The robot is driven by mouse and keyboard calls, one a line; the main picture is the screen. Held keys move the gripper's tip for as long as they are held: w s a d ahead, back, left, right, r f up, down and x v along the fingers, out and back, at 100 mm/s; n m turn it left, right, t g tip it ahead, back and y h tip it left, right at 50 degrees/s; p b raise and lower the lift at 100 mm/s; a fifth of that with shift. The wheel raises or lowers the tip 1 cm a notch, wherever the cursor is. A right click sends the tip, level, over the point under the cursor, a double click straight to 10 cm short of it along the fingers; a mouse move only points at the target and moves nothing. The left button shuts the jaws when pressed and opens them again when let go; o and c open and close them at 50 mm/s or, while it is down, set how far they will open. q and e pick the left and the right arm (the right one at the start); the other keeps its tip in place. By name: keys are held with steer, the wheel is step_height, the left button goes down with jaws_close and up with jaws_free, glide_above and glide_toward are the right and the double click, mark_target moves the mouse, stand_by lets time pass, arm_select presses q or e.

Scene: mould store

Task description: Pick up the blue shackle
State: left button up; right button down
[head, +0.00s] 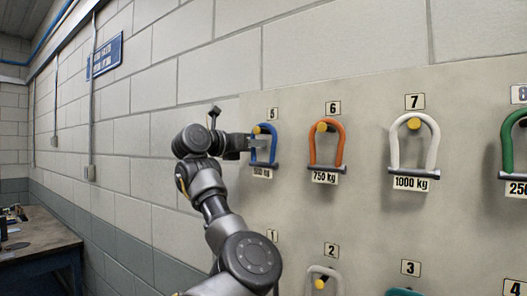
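The blue shackle (274,146) hangs on a yellow peg (257,129) under the number 5 plate on the board. A small weight label, too small to read surely, sits at its lower end. My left gripper (250,143) reaches in from the left at the shackle's left side, at about mid-height. It overlaps the shackle's left leg in the picture. I cannot tell whether the fingers touch it or how far apart they are. My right gripper is out of view.
To the right on the board (380,235) hang an orange shackle (339,148), a white shackle (433,148) and a green shackle (507,145). More shackles hang in a lower row, cut off by the frame. A bench (42,236) stands at the far left.

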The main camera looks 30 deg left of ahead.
arm_select(q)
jaws_close()
steer(key=shift+r, duration=0.15)
steer(key=shift+r+b, duration=0.55)
steer(key=shift+r, duration=0.1)
steer(key=r+b+v, duration=0.1)
steer(key=b+v, duration=0.9)
steer(key=v, duration=0.8)
steer(key=shift+r, duration=0.4)
